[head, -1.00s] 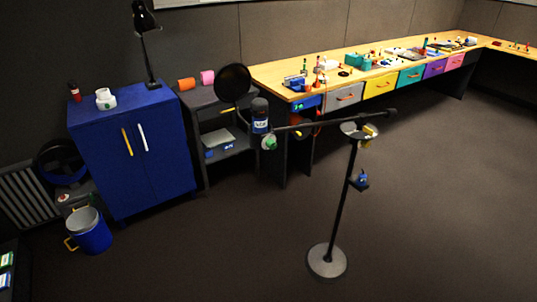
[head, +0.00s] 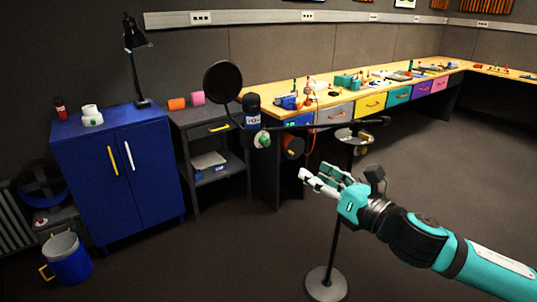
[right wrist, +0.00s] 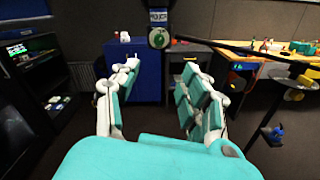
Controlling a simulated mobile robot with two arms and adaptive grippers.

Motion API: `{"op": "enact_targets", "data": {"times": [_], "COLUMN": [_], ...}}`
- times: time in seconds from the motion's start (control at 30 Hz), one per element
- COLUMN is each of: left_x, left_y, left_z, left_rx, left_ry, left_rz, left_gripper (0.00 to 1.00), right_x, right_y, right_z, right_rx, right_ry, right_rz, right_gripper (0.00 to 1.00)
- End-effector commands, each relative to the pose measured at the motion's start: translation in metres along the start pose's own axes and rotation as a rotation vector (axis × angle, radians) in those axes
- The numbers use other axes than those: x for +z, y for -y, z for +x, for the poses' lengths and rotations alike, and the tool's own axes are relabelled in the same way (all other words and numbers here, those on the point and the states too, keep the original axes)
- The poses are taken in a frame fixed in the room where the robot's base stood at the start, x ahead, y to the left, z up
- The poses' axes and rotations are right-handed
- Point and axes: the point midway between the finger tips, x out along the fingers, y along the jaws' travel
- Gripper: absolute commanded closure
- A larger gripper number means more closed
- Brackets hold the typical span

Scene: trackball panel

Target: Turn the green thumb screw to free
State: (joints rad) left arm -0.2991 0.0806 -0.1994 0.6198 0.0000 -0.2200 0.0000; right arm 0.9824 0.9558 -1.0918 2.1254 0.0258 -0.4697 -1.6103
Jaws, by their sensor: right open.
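The green thumb screw (head: 263,140) sits on a pale round mount near the left end of a black boom arm (head: 315,124), just below the microphone (head: 252,108). My left gripper is not in view.
A round black pop filter (head: 223,82) stands left of the microphone. A blue cabinet (head: 120,180), a grey shelf unit (head: 190,150) and a workbench (head: 290,92) stand behind. Floor on the right is clear.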

Motion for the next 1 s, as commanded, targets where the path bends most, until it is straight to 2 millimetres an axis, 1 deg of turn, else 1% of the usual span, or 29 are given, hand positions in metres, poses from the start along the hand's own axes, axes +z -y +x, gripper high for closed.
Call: {"op": "enact_targets", "data": {"times": [0.07,0.17,0.27,0.6,0.8,0.9,1.0], "left_x": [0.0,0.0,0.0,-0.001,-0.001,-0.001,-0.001], "left_y": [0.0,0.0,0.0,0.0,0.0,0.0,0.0], "left_z": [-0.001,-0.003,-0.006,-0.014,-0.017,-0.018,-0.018], "left_rx": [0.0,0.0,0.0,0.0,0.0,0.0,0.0], "left_ry": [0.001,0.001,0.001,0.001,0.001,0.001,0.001], "left_rz": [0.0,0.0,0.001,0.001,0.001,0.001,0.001], "left_gripper": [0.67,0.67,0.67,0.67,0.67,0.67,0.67], "right_x": [0.002,0.003,0.003,0.003,0.003,0.002,0.002], "right_y": [-0.003,-0.004,-0.005,-0.005,-0.005,-0.004,-0.004], "right_z": [0.003,0.016,0.035,0.11,0.148,0.16,0.168], "right_rx": [0.006,0.007,0.007,0.006,0.006,0.005,0.005], "right_ry": [0.001,0.002,0.002,0.002,0.001,0.001,0.001], "right_rz": [-0.016,-0.014,-0.012,-0.01,-0.011,-0.01,-0.01], "right_gripper": [0.54,0.54,0.54,0.54,0.54,0.54,0.54]}}
